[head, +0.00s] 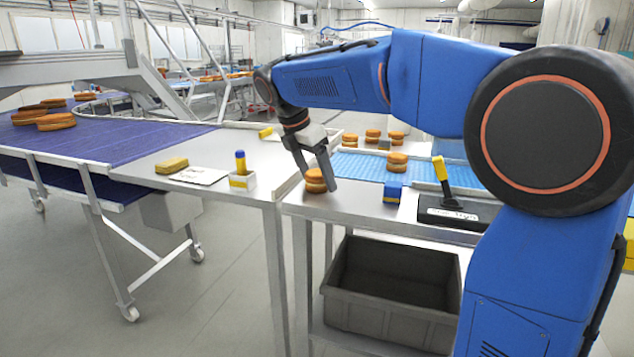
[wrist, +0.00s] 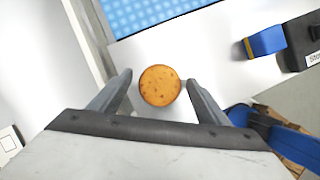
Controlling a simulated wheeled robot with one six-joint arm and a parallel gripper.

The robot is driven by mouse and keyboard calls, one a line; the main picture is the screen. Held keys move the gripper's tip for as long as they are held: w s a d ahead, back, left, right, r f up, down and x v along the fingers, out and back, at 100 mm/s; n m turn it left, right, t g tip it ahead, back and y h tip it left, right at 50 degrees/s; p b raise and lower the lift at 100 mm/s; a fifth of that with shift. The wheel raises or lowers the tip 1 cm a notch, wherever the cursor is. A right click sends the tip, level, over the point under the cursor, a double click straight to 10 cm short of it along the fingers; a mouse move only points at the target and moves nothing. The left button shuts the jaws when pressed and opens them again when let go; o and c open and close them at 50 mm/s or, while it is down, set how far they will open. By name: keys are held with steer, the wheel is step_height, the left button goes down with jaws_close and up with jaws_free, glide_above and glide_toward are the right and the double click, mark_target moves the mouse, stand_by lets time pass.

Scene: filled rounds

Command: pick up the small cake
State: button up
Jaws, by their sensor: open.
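The small cake (head: 315,181) is a round golden-brown layered cake on the grey metal table near its left end. In the wrist view the cake (wrist: 160,86) shows from above as a speckled orange disc. My gripper (head: 318,186) is lowered over the cake. In the wrist view my gripper (wrist: 158,84) is open, with one finger on each side of the cake and a gap showing on both sides. In the head view one finger partly covers the cake's edge.
A blue mat (head: 360,166) with several similar cakes lies behind. A grey crate (head: 385,322) sits below. A purple conveyor (head: 90,148) runs at left.

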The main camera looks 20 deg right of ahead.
steer(key=shift+f, duration=0.2)
steer(key=c, duration=0.8)
